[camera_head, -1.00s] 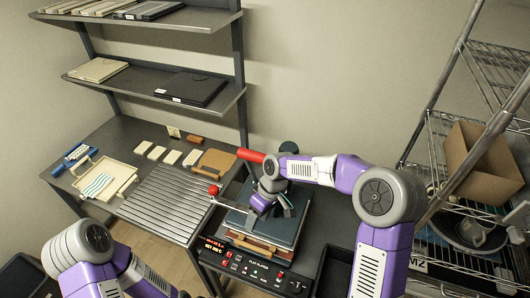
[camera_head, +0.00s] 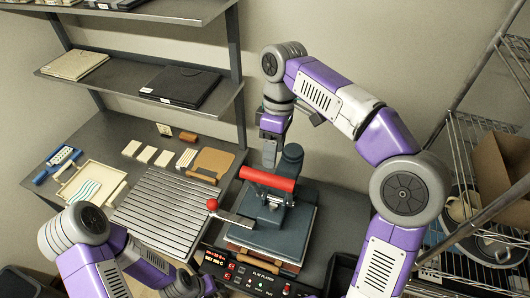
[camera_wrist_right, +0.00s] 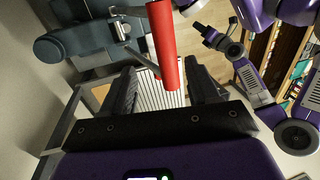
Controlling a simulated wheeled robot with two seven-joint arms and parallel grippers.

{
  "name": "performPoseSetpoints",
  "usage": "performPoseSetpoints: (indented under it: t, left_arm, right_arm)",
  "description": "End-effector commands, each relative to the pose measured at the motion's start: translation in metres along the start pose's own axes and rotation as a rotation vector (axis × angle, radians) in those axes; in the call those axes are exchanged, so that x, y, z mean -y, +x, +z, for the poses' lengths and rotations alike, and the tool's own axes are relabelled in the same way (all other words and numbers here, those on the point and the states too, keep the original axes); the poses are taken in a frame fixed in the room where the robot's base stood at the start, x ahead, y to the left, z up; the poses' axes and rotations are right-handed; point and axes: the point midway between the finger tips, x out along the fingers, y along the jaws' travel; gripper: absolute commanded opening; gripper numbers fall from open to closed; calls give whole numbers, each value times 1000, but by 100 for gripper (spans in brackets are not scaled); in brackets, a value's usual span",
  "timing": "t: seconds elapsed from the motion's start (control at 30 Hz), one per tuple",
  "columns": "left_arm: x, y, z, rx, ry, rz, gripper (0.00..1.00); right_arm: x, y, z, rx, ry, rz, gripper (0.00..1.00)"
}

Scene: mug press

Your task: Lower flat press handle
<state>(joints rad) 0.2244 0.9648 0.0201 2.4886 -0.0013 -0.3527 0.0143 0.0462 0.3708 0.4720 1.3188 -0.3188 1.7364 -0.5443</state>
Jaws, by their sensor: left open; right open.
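The flat press (camera_head: 258,237) stands on the table at the front centre, with a dark grey-blue upper plate. Its red bar handle (camera_head: 268,179) stands up above the plate, lying across the press. My right gripper (camera_head: 271,150) is open and empty, just behind and above the handle in the head view. In the right wrist view the red handle (camera_wrist_right: 163,45) shows beyond and between the two dark fingers (camera_wrist_right: 163,88), not clasped. My left gripper (camera_wrist_right: 203,31) is small in the right wrist view, apart from the press, and looks open; its fingers are hard to see in the head view.
A side lever with a red ball knob (camera_head: 212,204) sticks out left of the press. A ribbed grey panel (camera_head: 165,210) lies left of it. A control panel (camera_head: 255,275) is in front. Shelves (camera_head: 180,85) rise behind; a wire rack (camera_head: 480,160) stands right.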

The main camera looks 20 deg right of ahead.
Motion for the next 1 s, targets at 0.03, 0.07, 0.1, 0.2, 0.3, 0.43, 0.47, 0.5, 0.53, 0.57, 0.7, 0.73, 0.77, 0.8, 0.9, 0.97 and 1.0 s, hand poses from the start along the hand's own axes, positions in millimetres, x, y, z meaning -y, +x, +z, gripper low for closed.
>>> performPoseSetpoints:
  t: [0.03,0.07,0.1,0.2,0.3,0.43,0.47,0.5,0.53,0.57,0.7,0.73,0.77,0.8,0.9,0.97,1.0]
  left_arm:
    - [0,0,1,3,0,0,43]
    - [1,1,1,3,0,0,43]
    - [1,2,1,3,0,0,43]
    - [2,4,1,3,-1,0,43]
    - [3,6,1,3,-1,0,43]
    - [4,8,1,3,-1,0,43]
    - [4,9,1,3,-1,0,43]
    - [4,9,1,3,-1,0,43]
    - [4,9,1,2,-1,0,43]
    - [4,9,1,2,-1,0,43]
    - [4,9,1,2,-1,0,43]
    - [4,9,1,2,-1,0,43]
    - [4,9,1,2,-1,0,43]
    - [4,9,1,2,-1,0,43]
    - [4,9,1,2,-1,0,43]
    - [4,9,1,2,-1,0,43]
    - [4,9,1,2,-1,0,43]
  right_arm:
    - [0,2,0,0,0,1,60]
    - [0,4,0,0,0,1,60]
    - [0,8,0,0,0,0,60]
    - [0,22,1,2,2,-1,60]
    - [0,39,1,2,2,-2,60]
    - [0,57,1,2,2,-2,60]
    - [0,61,0,1,1,-1,60]
    - [0,65,0,1,1,-2,60]
    - [0,68,0,0,1,-1,60]
    - [0,70,0,0,1,-1,60]
    - [0,75,0,-1,1,0,60]
    - [0,75,0,-1,1,0,60]
    - [0,75,0,-2,1,0,60]
    - [0,75,0,-2,1,0,60]
    - [0,75,0,-2,1,0,60]
    - [0,75,0,-1,1,0,54]
    - [0,75,0,-1,1,0,48]
